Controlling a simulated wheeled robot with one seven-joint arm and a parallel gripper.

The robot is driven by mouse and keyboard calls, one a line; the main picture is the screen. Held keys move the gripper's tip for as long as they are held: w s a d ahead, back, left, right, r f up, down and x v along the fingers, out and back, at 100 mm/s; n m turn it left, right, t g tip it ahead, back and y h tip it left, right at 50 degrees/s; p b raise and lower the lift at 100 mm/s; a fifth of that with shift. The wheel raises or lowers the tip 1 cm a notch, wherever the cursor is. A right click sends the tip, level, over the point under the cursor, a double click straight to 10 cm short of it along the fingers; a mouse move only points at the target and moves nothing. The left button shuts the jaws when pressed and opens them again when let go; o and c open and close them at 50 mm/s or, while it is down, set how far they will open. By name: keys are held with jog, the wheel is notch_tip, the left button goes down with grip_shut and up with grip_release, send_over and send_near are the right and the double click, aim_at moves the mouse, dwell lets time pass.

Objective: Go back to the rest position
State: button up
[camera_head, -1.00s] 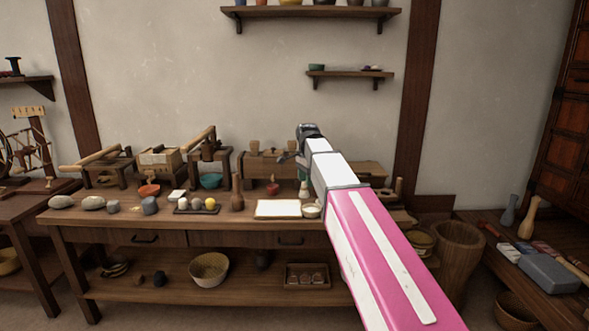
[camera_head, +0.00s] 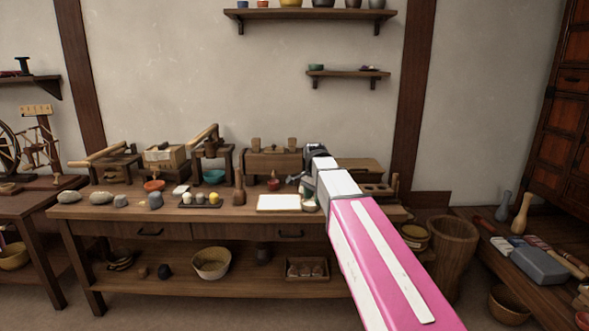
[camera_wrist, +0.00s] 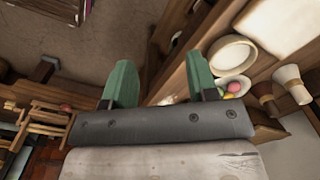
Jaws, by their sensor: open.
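My gripper (camera_head: 298,180) is above the right part of the wooden workbench (camera_head: 225,231) in the head view, at the end of my white and pink arm. The wrist view shows its two green fingers (camera_wrist: 160,85) spread apart with nothing between them. Beyond the fingertips there are the bench edge and the floor. A white bowl (camera_wrist: 232,55) lies to the right of the fingers in the wrist view. In the head view, a pale bowl (camera_head: 309,206) stands just below my gripper, beside a white sheet (camera_head: 279,203).
Wall shelves (camera_head: 347,73) are above. A wooden tub (camera_head: 453,250) stands on the right.

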jog(key=s+d+f+n, duration=0.5)
jog(key=s+f, duration=0.5)
jog(key=f, duration=0.2)
jog(key=s+d+f+n, duration=0.5)
jog(key=s+f, duration=0.5)
jog(key=f, duration=0.3)
jog(key=shift+s+d+f, duration=0.15)
jog(key=shift+d+f, duration=0.1)
jog(key=shift+d, duration=0.5)
